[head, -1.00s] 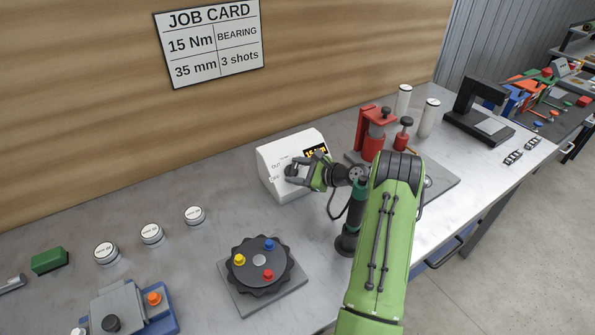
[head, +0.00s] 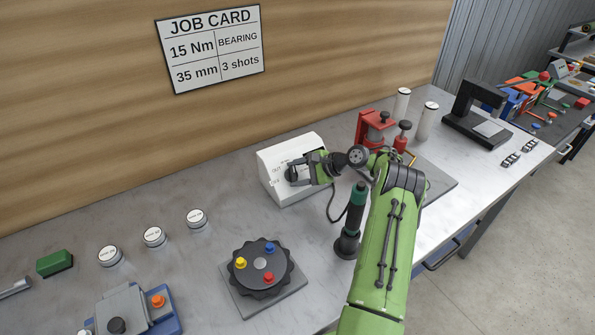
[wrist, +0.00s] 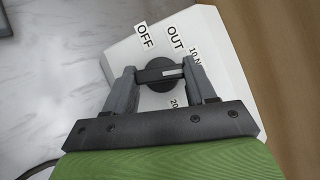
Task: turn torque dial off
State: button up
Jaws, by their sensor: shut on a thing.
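The torque dial is a black round knob with a raised bar and a pale pointer line; it shows in the wrist view (wrist: 160,76) on the face of a white box (head: 270,175). Labels OFF, OUT and "10 N" stand around it, and another label is partly hidden by my finger. My gripper (wrist: 161,77) is shut on the dial's bar, one finger at each end. It also shows at the box in the head view (head: 298,171). The pointer line lies on the bar's right half, toward the "10 N" side. The box's display is hidden behind my gripper in the head view.
A black and green cable-fed tool (head: 350,222) stands upright close to my arm. A black turntable (head: 262,265) with coloured knobs is in front of the box. A red press (head: 374,128) stands behind my arm. Several white-topped round pots (head: 153,237) are at left.

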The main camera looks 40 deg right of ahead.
jog(key=n+g+p, duration=0.1)
jog(key=n+g, duration=0.1)
jog(key=n, duration=0.1)
jog(key=n+g+p, duration=0.1)
jog(key=n, duration=0.1)
jog(key=shift+w+r+p, duration=0.2)
jog(key=shift+r+p, duration=0.05)
jog(key=shift+p, duration=0.05)
jog(key=n+g+h, duration=0.1)
jog(key=n, duration=0.1)
jog(key=n+g+h, duration=0.1)
jog(key=n, duration=0.2)
jog(key=shift+w+a+g+p, duration=0.1)
jog(key=shift+g+p, duration=0.2)
jog(key=shift+g, duration=0.1)
jog(key=n+g+h, duration=0.1)
jog(key=n, duration=0.1)
jog(key=n+h+b, duration=0.1)
jog(key=n, duration=0.1)
jog(key=shift+w+a+n+g+h, duration=0.1)
jog(key=shift+a+n+g+h, duration=0.05)
jog(key=shift+n+g+h, duration=0.2)
jog(key=shift+a+r+n+g+h+b, duration=0.15)
jog(key=shift+n+g+h+b, duration=0.1)
jog(key=shift+n+h+b, duration=1.2)
jog(key=shift+n, duration=0.3)
jog(key=o, duration=1)
jog(key=shift+o, duration=0.2)
